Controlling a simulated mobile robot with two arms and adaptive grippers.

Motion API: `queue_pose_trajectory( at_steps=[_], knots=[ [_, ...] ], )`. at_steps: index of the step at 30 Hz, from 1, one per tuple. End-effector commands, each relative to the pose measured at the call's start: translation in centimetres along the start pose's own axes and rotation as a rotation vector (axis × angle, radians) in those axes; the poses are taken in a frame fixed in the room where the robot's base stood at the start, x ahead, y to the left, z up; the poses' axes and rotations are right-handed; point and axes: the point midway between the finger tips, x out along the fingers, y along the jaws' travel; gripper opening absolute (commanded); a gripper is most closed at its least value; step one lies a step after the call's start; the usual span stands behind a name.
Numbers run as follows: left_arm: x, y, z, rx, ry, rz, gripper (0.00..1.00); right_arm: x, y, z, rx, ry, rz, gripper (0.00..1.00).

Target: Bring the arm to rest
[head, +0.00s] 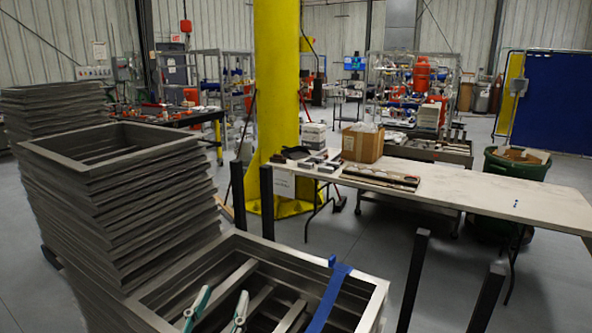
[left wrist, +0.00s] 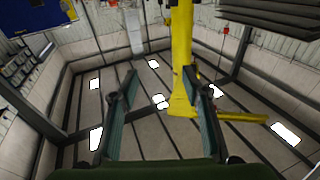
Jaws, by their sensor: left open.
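My left gripper (head: 219,309) shows at the bottom edge of the head view as two green fingers, spread apart and pointing up. It is in front of the metal frame stack (head: 372,300) in the foreground, and no contact can be made out. In the left wrist view the two green fingers of the left gripper (left wrist: 161,80) stand wide apart with nothing held between them. Beyond them are what look like ceiling panels with bright lights. My right gripper is in neither view.
A tall stack of grey frames (head: 120,215) stands at left. Dark upright posts (head: 412,280) rise around the near stack. A blue strap (head: 330,298) lies over its frame. A long table (head: 480,195) stands behind, beside a yellow column (head: 276,90). Open floor (head: 350,250) shows between.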

Motion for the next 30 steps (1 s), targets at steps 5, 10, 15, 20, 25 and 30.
queue_pose_trajectory(
  at_steps=[5, 10, 15, 20, 25, 30],
  knots=[
    [-5.6, -4.6, 11.7, 0.006, -0.447, -0.145, 0.43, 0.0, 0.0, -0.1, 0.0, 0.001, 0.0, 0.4],
    [-13.9, -5.5, 20.0, 0.024, -0.842, -0.152, 0.43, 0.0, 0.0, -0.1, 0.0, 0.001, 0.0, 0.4],
    [-21.7, -4.8, 24.3, 0.033, -1.132, -0.086, 0.43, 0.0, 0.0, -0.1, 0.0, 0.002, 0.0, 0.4],
    [-28.3, -3.5, 26.2, 0.034, -1.351, 0.004, 0.43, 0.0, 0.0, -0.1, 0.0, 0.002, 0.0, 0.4],
    [-28.8, -3.2, 31.1, 0.036, -1.4, 0.026, 0.43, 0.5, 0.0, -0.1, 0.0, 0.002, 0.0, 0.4],
    [-28.9, -3.0, 37.1, 0.036, -1.42, 0.029, 0.43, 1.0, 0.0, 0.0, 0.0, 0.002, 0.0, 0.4]
  ],
)
